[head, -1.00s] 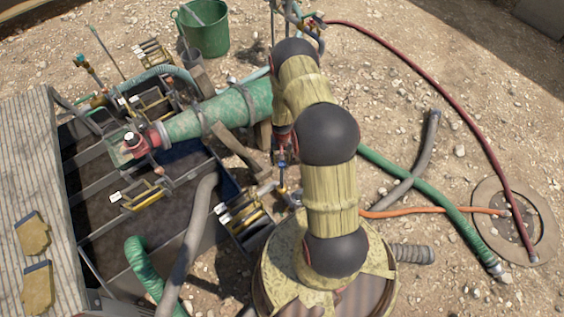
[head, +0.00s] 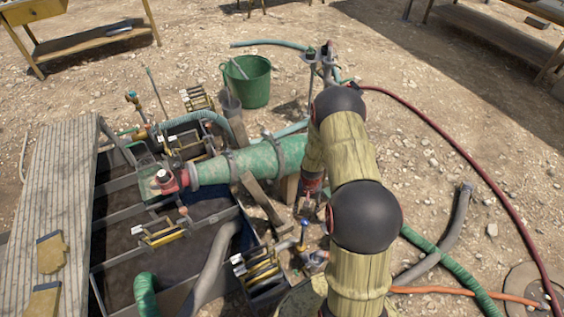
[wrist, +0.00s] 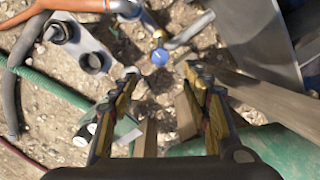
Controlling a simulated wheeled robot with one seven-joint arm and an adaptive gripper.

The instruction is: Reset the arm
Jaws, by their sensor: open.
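My arm rises from the bottom of the head view and bends away toward the green bucket side, with yellow links and black round joints. My gripper (wrist: 158,85) shows in the wrist view with its two fingers apart and nothing between them. Beyond the fingertips is a small valve with a blue knob (wrist: 160,57), apart from the fingers. The blue-knobbed valve also shows in the head view (head: 304,224), beside my arm.
A mud tank (head: 120,245) with a large green pipe (head: 235,166) lies left of my arm. A green bucket (head: 247,83) stands behind it. Red (head: 450,140), green (head: 440,260) and orange (head: 465,293) hoses cross the ground at right. A wooden table (head: 97,45) stands at the back left.

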